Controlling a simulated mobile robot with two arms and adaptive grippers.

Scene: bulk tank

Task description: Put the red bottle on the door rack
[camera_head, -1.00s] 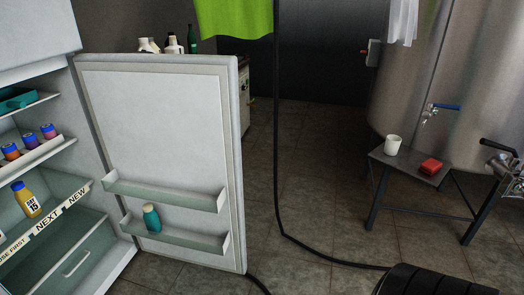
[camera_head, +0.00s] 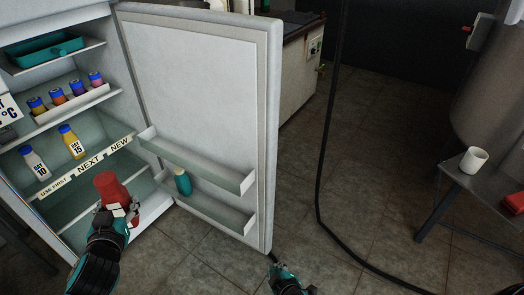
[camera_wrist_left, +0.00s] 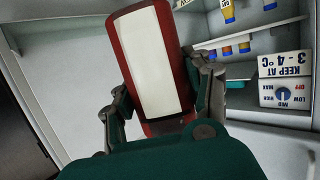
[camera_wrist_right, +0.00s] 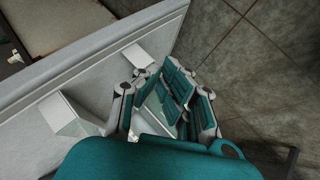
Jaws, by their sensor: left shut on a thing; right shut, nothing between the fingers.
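The red bottle (camera_head: 112,188) is in my left gripper (camera_head: 118,209), in front of the fridge's lower part in the head view. In the left wrist view the red bottle (camera_wrist_left: 153,60), with a blank white label, sits between the fingers of my left gripper (camera_wrist_left: 160,95). The door rack (camera_head: 190,203) is the lower shelf on the open fridge door, to the right of the bottle. A teal bottle (camera_head: 183,182) stands in it. My right gripper (camera_head: 290,285) is shut and empty, low in front of the door's bottom edge; it also shows in the right wrist view (camera_wrist_right: 170,95).
An upper door rack (camera_head: 195,163) is empty. Fridge shelves hold a yellow bottle (camera_head: 70,143), a white bottle (camera_head: 35,163) and several small jars. A black hose (camera_head: 320,180) hangs to the floor. A small table (camera_head: 465,185) with a white mug (camera_head: 473,160) stands at right.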

